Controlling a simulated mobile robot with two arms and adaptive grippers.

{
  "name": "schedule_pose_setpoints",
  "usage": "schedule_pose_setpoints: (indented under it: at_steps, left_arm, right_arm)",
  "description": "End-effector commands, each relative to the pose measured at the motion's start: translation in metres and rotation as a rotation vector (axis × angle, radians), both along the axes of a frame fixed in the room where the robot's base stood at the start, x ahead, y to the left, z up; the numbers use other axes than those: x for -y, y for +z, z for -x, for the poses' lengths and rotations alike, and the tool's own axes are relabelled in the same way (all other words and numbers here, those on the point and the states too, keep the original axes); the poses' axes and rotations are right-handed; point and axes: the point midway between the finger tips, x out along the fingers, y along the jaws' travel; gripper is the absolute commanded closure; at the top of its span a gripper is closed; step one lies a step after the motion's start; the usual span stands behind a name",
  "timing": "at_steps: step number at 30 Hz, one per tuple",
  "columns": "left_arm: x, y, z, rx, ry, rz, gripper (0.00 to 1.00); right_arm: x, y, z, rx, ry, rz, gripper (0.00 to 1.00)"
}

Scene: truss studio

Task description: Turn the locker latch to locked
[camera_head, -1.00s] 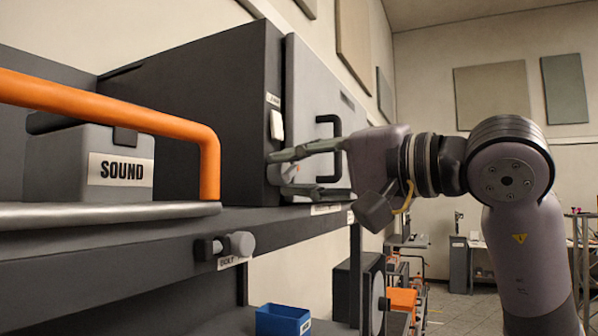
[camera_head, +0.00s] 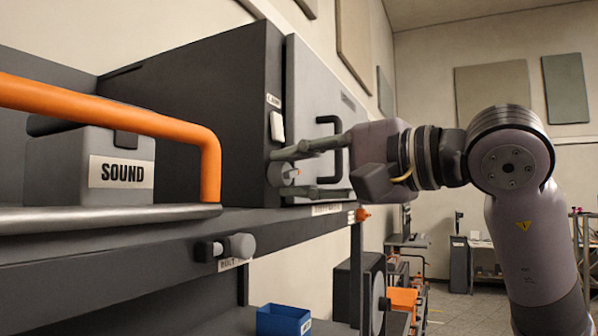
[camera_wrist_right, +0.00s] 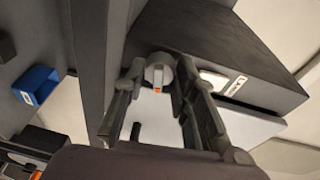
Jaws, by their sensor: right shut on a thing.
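The locker (camera_head: 215,110) is a dark box with a light grey door (camera_head: 308,90) on the shelf. Its latch is a round grey knob (camera_head: 282,173) with an orange mark, low near the door's edge. In the right wrist view the knob (camera_wrist_right: 159,68) sits between the fingertips, its orange mark toward the palm. My right gripper (camera_head: 279,177) is shut on the latch knob, one finger above it and one below. Which latch position the mark points to cannot be read. My left gripper is not in view.
A black door handle (camera_head: 335,150) is close behind the fingers. A white switch (camera_head: 277,126) is above the knob. An orange rail (camera_head: 120,115) and a SOUND box (camera_head: 120,160) are at left. A grey bolt knob (camera_head: 241,246) and a blue bin (camera_head: 283,320) are below.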

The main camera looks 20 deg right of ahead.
Motion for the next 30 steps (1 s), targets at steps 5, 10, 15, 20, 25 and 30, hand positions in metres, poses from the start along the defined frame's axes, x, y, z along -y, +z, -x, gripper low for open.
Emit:
schedule_pose_setpoints:
  at_steps: [5,10,15,20,25,30]
  left_arm:
    - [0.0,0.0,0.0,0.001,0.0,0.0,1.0]
    - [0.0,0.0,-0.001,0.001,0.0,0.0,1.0]
    - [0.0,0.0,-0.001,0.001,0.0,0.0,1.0]
    - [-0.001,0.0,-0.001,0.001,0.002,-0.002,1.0]
    - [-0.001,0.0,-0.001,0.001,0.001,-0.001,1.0]
    - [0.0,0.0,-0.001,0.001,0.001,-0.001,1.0]
  right_arm:
    - [0.0,-0.001,0.0,0.0,0.0,0.001,0.65]
    - [0.0,0.0,0.0,0.0,0.0,0.002,0.54]
    - [0.0,0.0,0.0,0.001,0.0,0.002,0.54]
    - [0.001,0.0,0.001,0.002,-0.001,0.001,0.54]
    - [0.013,0.001,0.017,0.004,-0.004,0.001,0.54]
    - [0.034,0.003,0.048,0.006,-0.005,0.001,0.54]
